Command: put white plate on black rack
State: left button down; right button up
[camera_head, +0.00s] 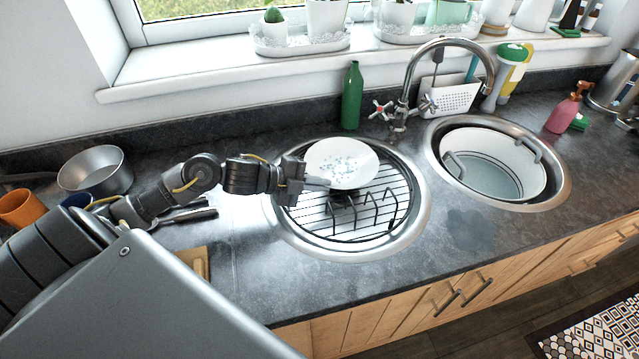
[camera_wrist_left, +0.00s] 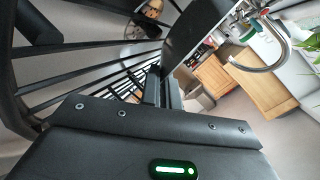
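The white plate (camera_head: 342,160) with a faint blue pattern is over the left round sink (camera_head: 421,213) in the head view. It is tilted, with its face toward the camera. My left gripper (camera_head: 318,183) reaches in from the left and is shut on the plate's lower left edge. The black rack (camera_head: 368,222), with upright wire prongs, sits in the left sink below and in front of the plate. I cannot tell whether the plate's lower edge touches it. My right gripper is not in view.
A green bottle (camera_head: 352,97) stands behind the left sink, and a tall tap (camera_head: 407,85) rises between the sinks. The right sink holds a white tub (camera_head: 492,160). A metal pan (camera_head: 96,171) stands at the left. The front counter is mostly clear.

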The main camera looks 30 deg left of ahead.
pick_arm(q)
jog(key=shift+f+b, duration=0.3)
jog(key=shift+f, duration=0.1)
jog(key=c, duration=1.6)
grip_release()
jog(key=shift+o, duration=0.2)
jog(key=shift+s, duration=0.15)
jog(key=p+v, duration=0.1)
jog(key=v, duration=0.2)
jog(key=p+v, duration=0.2)
jog(key=v, duration=0.1)
jog(key=p+v, duration=0.1)
jog(key=v, duration=0.2)
jog(key=shift+r+p, duration=0.25)
jog(key=shift+p, duration=0.1)
jog(key=shift+s+a+r+p, duration=0.2)
jog(key=shift+s+a+p, duration=0.15)
jog(key=shift+s+a, duration=0.15)
jog(key=shift+w, duration=0.1)
